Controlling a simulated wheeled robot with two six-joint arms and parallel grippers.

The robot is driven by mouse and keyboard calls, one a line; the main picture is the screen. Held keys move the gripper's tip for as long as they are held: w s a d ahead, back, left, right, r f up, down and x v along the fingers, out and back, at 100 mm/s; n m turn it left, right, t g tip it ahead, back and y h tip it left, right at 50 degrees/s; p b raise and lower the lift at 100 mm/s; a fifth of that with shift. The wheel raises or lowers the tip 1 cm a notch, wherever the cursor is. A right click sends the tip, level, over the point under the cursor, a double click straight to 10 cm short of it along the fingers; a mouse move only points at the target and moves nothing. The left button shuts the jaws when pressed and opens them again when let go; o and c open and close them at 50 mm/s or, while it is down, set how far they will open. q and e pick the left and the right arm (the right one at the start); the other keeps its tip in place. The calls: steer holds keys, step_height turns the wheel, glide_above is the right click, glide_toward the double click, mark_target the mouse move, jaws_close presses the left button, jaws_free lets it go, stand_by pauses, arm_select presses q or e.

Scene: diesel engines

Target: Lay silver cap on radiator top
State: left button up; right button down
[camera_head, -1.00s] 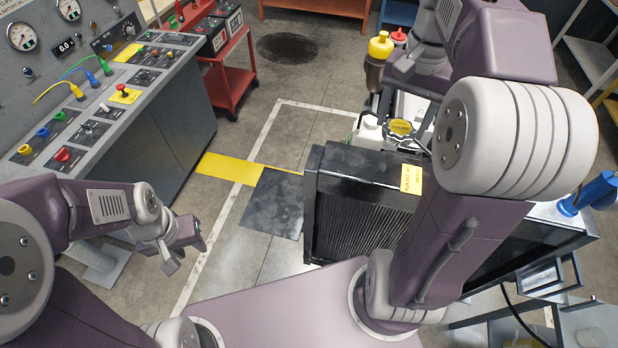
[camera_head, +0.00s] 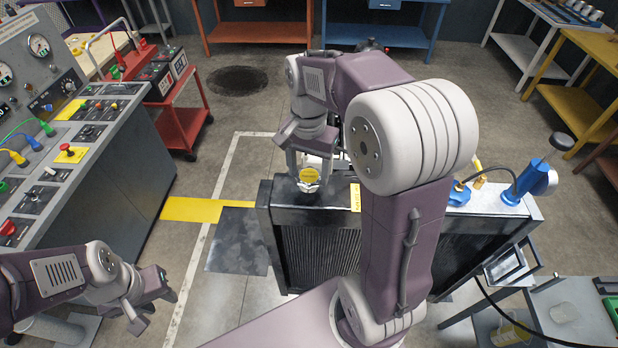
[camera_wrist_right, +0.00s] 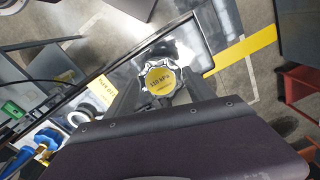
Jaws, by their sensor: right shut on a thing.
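The silver cap (camera_head: 309,178) has a round yellow label on top. My right gripper (camera_head: 308,170) is shut on it, with one finger on each side. The cap (camera_wrist_right: 160,78) shows clearly between the fingers in the right wrist view. It is at the left part of the black radiator top (camera_head: 283,197); I cannot tell whether it touches the surface. The radiator top also shows in the right wrist view (camera_wrist_right: 190,45). My left gripper (camera_head: 152,303) is open and empty at the lower left, away from the radiator.
A yellow tag (camera_head: 355,197) is on the radiator top, right of the cap. Blue fittings (camera_head: 459,194) and a blue tool (camera_head: 528,181) are at its right end. A control console (camera_head: 85,160) stands left, a red cart (camera_head: 180,110) behind it. The floor between console and radiator is open.

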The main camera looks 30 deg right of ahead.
mark_target(306, 178)
steer(key=f, duration=0.1)
steer(key=a+f+p, duration=0.1)
steer(key=f, duration=0.1)
steer(key=shift+f, duration=0.35)
steer(key=shift+d+f, duration=0.1)
steer(key=shift+d, duration=0.1)
steer(key=shift+d+f, duration=0.1)
steer(key=shift+f, duration=0.05)
steer(key=shift+c, duration=1.8)
jaws_free()
arm_select(q)
steer(key=shift+a+r, duration=0.3)
steer(key=shift+r, duration=0.05)
arm_select(e)
steer(key=shift+a, duration=0.2)
